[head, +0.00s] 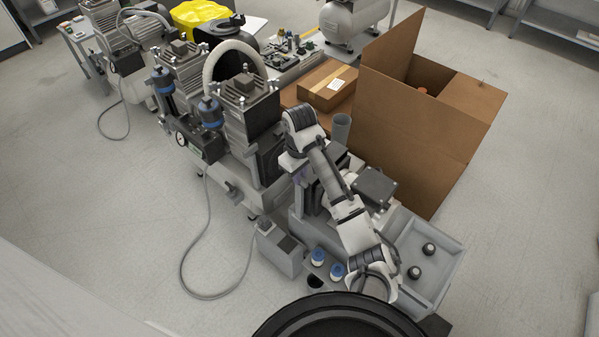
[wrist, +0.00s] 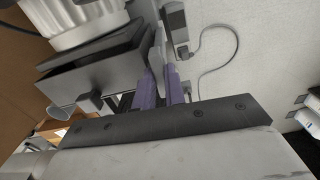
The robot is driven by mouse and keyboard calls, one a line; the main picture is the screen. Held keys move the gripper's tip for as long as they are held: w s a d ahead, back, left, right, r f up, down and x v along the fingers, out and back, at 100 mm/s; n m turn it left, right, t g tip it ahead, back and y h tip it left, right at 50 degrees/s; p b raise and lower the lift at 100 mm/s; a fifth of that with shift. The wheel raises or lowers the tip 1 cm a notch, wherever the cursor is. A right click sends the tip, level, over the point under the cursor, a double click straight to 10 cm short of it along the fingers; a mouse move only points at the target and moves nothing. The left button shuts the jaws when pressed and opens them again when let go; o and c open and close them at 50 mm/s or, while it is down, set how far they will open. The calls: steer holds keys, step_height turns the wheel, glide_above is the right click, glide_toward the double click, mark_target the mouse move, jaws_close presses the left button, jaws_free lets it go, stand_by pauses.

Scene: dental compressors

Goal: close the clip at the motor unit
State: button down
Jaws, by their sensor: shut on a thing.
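My gripper (wrist: 160,88), with two purple fingers, is shut on a thin light-grey upright piece (wrist: 157,50), which looks like the clip. The fingers cover its lower part. Beside it, on the left in the wrist view, is a dark grey box-shaped housing (wrist: 88,82) with a raised plate over it and a white ribbed body (wrist: 85,22) behind; this looks like the motor unit. In the head view my arm hides most of this spot, and my gripper (head: 298,174) is barely visible beside the compressors. I cannot tell how far the clip is closed.
Finned compressors (head: 250,112) stand left of my arm. An open cardboard box (head: 420,125) and a small closed carton (head: 328,85) are behind. A grey tray (head: 440,284) with dark round knobs is at right. A cable (head: 184,262) lies on the floor at left.

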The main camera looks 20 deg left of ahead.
steer(key=m+p, duration=0.2)
steer(key=p, duration=0.1)
steer(key=shift+r, duration=0.3)
steer(key=m+p, duration=0.3)
steer(key=p, duration=0.1)
steer(key=shift+s+m, duration=0.1)
steer(key=shift+m, duration=0.2)
steer(key=m+p, duration=0.5)
steer(key=p, duration=0.1)
steer(key=m+p, duration=0.2)
steer(key=m, duration=0.1)
steer(key=shift+f+m, duration=0.15)
steer(key=shift+m, duration=0.25)
steer(key=shift+f+m+p, duration=0.1)
steer(key=shift+m+p, duration=0.7)
steer(key=shift+m, duration=0.6)
steer(key=c, duration=1.5)
jaws_free()
steer(key=shift+o, duration=0.2)
